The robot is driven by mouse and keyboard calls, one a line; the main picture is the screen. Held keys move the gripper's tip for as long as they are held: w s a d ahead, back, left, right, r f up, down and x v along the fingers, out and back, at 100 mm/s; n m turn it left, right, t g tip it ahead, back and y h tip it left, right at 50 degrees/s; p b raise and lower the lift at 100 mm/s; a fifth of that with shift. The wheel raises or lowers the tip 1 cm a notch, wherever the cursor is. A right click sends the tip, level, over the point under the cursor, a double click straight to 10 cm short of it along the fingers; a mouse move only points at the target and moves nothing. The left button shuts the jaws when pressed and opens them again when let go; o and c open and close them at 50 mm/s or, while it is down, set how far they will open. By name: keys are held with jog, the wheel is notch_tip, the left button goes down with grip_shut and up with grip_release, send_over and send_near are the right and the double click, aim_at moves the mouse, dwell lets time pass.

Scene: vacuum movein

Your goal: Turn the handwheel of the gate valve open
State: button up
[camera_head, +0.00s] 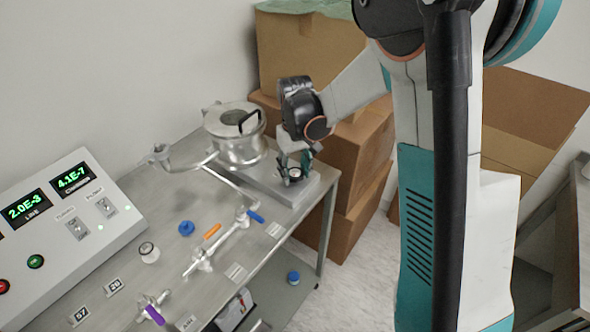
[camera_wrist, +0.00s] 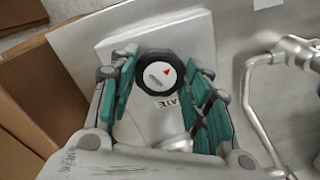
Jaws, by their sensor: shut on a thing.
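The handwheel also shows small in the head view (camera_head: 295,173). In the head view, my gripper (camera_head: 297,165) reaches down from above the valve. The fingers partly hide the valve body and a label beside the wheel.
A metal chamber (camera_head: 230,150) with a lid stands left of the valve, with a pipe (camera_head: 232,186) running along the table (camera_head: 165,215). Small valves with blue, orange and purple handles lie nearer. A control box (camera_head: 70,230) is at left. Cardboard boxes (camera_head: 345,165) stand behind.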

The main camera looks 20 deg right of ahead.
jog(key=n, duration=1.5)
jog(key=shift+n+b, duration=0.3)
jog(key=n, duration=0.3)
jog(key=shift+n, duration=0.3)
jog(key=n, duration=0.3)
jog(key=shift+n, duration=0.3)
jog(key=n, duration=0.4)
jog(key=shift+w, duration=0.1)
jog(key=shift+n, duration=2.1)
jog(key=o, duration=1.1)
jog(key=shift+c, duration=0.2)
